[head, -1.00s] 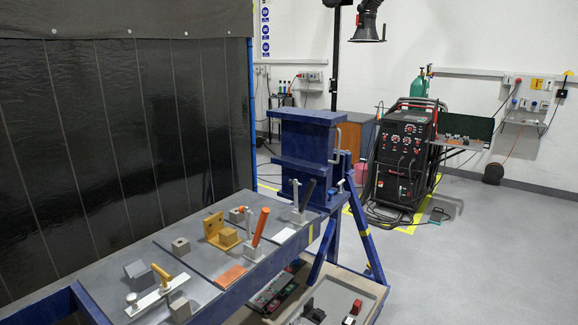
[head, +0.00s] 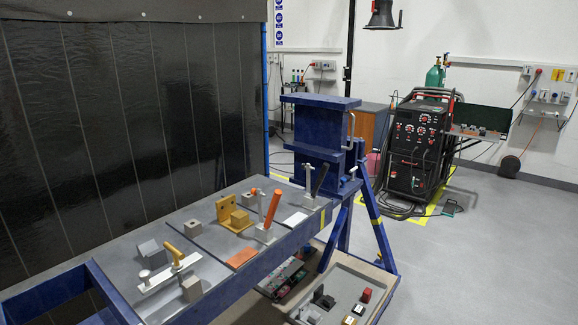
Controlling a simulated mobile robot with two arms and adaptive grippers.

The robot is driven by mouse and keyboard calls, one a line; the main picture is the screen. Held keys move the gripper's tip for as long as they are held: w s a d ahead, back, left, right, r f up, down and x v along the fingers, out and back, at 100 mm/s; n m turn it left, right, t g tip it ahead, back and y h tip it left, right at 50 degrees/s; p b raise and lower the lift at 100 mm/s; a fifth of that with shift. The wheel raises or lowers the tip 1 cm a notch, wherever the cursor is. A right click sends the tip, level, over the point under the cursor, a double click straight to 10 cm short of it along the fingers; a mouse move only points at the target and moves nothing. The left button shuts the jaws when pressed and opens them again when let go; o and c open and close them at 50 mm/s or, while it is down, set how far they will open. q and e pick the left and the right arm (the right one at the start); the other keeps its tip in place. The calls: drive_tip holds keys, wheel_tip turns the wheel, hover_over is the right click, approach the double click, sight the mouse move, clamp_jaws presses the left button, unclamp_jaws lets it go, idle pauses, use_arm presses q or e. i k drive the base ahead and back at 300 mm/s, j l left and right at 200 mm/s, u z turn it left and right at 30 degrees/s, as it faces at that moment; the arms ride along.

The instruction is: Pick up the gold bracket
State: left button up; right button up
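The gold bracket (head: 230,214) stands on the grey top of the blue rotary jig (head: 262,262), near its middle. It has an upright plate with holes and a block on its foot. A toggle clamp with an orange handle (head: 271,208) stands just to its right. A small grey block (head: 193,228) sits to its left. Neither of my grippers shows in the head view.
A clamp with a yellow handle (head: 174,255) and a bar stands at the jig's near left. A dark-handled clamp (head: 318,182) stands at the far end. A bin (head: 378,282) with small parts sits below right. A welding machine (head: 415,150) stands behind; grey floor lies open at right.

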sight(237, 222)
drive_tip(key=u, duration=0.85)
drive_tip(key=i+l+u, duration=0.1)
drive_tip(key=l+u, duration=0.6)
drive_tip(key=u, duration=0.15)
drive_tip(key=l+u, duration=0.45)
drive_tip(key=k+l+u, duration=0.1)
drive_tip(key=l+u, duration=0.15)
drive_tip(key=u, duration=0.2)
